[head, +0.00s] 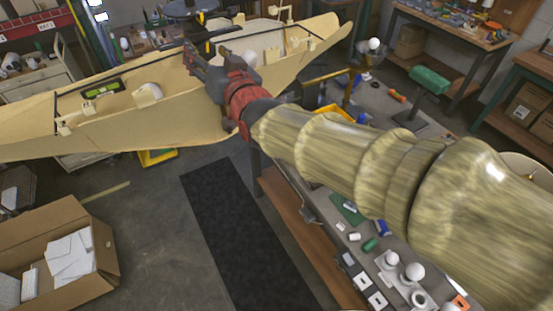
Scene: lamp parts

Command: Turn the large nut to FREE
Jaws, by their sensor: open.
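A large beige shell-like lamp part (150,115) spans the upper left and middle of the head view, its open side up, with white and cream fittings inside. My gripper (208,62), dark grey behind a red wrist, reaches over the middle of this shell and is open. A dark upright piece with a yellow part (203,20) stands just beyond the fingers. I cannot make out the large nut or any FREE mark; the gripper may hide it. I cannot tell whether the fingers touch anything.
A workbench (315,235) with small parts runs below my arm. An open cardboard box (60,245) stands at lower left. A dark mat (235,240) lies on clear floor. More benches stand at upper right.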

